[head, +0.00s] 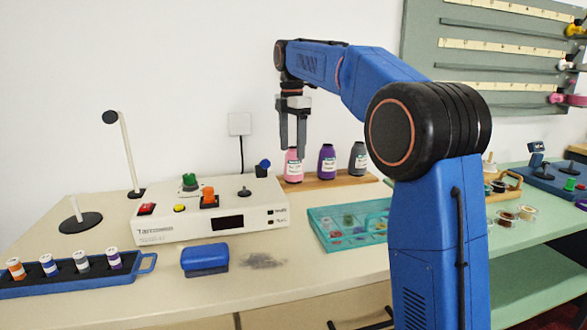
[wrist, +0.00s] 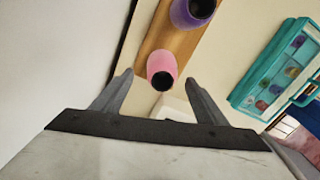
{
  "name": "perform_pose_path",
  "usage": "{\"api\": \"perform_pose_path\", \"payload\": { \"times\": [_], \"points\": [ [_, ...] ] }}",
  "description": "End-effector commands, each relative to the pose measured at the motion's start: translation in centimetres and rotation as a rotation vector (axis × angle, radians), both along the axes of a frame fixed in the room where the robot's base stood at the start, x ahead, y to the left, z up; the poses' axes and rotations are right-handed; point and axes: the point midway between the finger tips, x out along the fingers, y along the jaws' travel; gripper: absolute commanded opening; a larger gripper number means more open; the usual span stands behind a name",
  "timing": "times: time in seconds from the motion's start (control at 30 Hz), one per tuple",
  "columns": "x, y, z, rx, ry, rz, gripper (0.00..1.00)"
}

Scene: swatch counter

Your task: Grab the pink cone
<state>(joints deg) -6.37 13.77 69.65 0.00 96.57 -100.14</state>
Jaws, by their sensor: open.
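The pink cone (head: 293,166) is a thread cone with a white label, standing upright at the left end of a wooden board (head: 330,183) at the back of the counter. In the wrist view the pink cone (wrist: 161,72) shows from above with a dark hole in its top. My gripper (head: 293,153) is open, its fingers pointing down over the cone. In the wrist view the fingertips of my gripper (wrist: 158,78) lie to either side of the cone, with gaps on both sides. I cannot tell how far above it they are.
A purple cone (head: 327,160) and a grey cone (head: 358,158) stand on the same board to the right. A white machine (head: 200,229) with knobs is to the left. A teal tray (head: 325,237) lies in front. The wall is close behind.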

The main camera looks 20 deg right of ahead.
Motion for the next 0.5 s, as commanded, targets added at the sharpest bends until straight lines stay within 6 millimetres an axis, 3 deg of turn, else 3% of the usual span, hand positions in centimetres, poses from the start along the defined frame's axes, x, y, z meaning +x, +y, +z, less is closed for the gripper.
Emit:
{"api": "perform_pose_path", "payload": {
  "times": [0.5],
  "points": [
    [-0.2,-0.3,-4.9,0.000,0.003,-0.001,0.67]
  ]
}}
